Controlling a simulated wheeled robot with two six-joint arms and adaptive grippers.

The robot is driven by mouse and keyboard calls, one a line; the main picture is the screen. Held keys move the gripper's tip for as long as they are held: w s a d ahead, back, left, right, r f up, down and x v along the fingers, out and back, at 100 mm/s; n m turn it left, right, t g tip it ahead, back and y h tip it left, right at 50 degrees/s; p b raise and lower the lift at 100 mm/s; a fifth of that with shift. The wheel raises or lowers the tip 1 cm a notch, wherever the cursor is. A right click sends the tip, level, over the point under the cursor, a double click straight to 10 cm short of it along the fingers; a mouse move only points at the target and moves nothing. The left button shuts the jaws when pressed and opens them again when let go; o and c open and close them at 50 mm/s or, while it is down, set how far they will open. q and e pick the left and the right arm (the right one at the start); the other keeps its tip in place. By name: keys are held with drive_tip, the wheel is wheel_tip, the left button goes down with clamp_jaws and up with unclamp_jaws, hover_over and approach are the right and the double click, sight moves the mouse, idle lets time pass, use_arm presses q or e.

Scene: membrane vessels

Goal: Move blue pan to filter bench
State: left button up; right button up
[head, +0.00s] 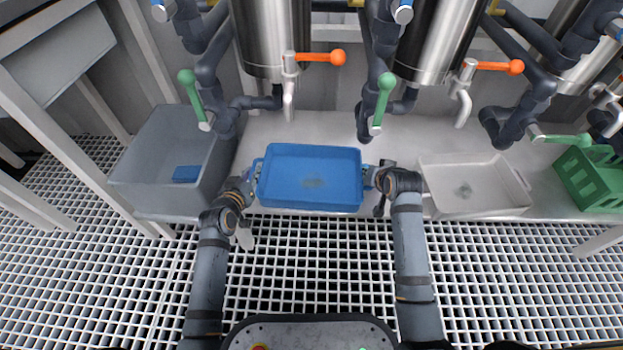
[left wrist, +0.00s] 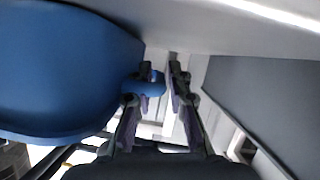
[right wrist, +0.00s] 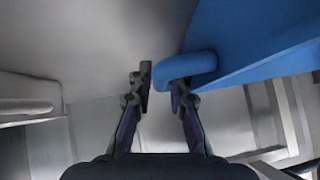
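The blue pan (head: 310,165) rests on the pale ledge below the first vessel, with a dark patch on its floor. My left gripper (head: 252,180) is at its left end. In the left wrist view the left handle (left wrist: 154,84) reaches between the fingers (left wrist: 161,76), which stand apart. My right gripper (head: 376,177) is at the right end. In the right wrist view the right handle (right wrist: 190,68) reaches between the fingers (right wrist: 160,85), also apart. Neither gripper looks closed on its handle. I cannot pick out a filter bench.
A grey bin (head: 150,190) holding a blue item (head: 187,173) stands to the left. A white pan (head: 505,190) and a green crate (head: 597,180) are on the right. Steel vessels (head: 272,35) with orange and green valve handles hang above the ledge. Grating floor (head: 320,270) lies in front.

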use_arm(q)
drive_tip(key=shift+c, duration=0.4)
use_arm(e)
drive_tip(key=shift+c, duration=0.4)
use_arm(q)
clamp_jaws()
use_arm(e)
clamp_jaws()
use_arm(q)
drive_tip(key=shift+r, duration=0.1)
use_arm(e)
drive_tip(key=shift+r, duration=0.1)
